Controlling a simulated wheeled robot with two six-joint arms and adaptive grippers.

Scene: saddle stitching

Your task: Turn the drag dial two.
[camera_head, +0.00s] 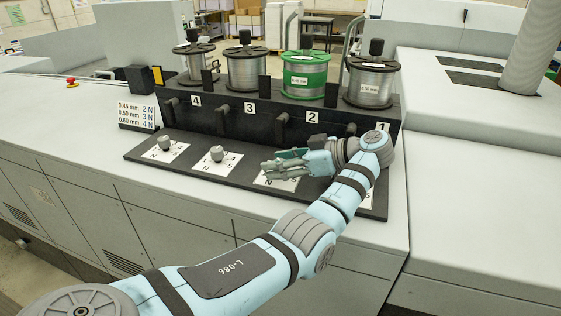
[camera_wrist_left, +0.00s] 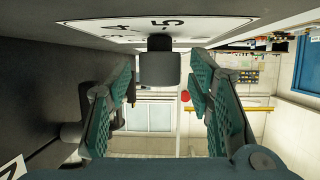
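My left gripper (camera_head: 276,167) is over the white dial card (camera_head: 272,183) in front of the spool post marked 2 (camera_head: 312,116), and hides that card's knob in the head view. In the left wrist view, a dark round dial knob (camera_wrist_left: 159,66) projects from a white card with numbers (camera_wrist_left: 180,27). The green-padded fingers of my left gripper (camera_wrist_left: 160,92) are open. The knob appears between them with a gap on both sides; whether they surround it cannot be told. My right gripper is not in view.
Two other dial knobs (camera_head: 165,142) (camera_head: 217,154) sit on cards to the left. Wire spools (camera_head: 305,75) stand behind on a black rack (camera_head: 235,122). A card (camera_head: 138,114) lists wire sizes with numbers. My left arm covers most of the rightmost card. Pegs project from the rack front.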

